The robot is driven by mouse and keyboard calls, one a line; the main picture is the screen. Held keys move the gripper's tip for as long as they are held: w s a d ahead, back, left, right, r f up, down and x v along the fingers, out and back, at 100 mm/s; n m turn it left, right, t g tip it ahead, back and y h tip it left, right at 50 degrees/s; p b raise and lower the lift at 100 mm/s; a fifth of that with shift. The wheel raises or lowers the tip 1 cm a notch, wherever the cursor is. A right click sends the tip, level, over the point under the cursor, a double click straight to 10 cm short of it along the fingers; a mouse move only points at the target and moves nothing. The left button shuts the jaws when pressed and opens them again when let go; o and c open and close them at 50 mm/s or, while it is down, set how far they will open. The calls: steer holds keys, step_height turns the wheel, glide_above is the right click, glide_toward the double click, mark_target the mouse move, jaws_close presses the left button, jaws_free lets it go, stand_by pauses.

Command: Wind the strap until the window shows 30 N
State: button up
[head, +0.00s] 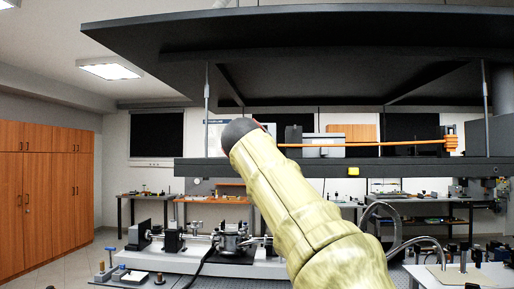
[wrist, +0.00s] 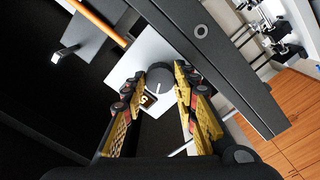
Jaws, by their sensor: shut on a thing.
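The dark round knob (wrist: 160,77) with a pale line on it stands on a white plate (wrist: 150,48) in the wrist view. My gripper (wrist: 159,82) has its yellow-padded fingers on either side of the knob and is shut on it. A small window (wrist: 148,100) beside the knob shows a tilted pale mark, too small to read surely. The orange strap (head: 390,143) runs taut along the shelf in the head view to an orange wrap (head: 451,143) at right; part of it shows in the wrist view (wrist: 98,20). My arm hides the knob and gripper in the head view.
A dark shelf beam (head: 420,168) crosses in front, also close beside my gripper in the wrist view (wrist: 215,55). A dark canopy (head: 300,35) hangs above. A grey box (head: 325,148) stands behind the strap. Benches with instruments (head: 205,262) lie below.

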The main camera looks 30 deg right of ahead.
steer(key=shift+f, duration=0.15)
steer(key=o, duration=1.1)
steer(key=shift+o, duration=0.2)
steer(key=shift+s, duration=0.1)
steer(key=v, duration=1.2)
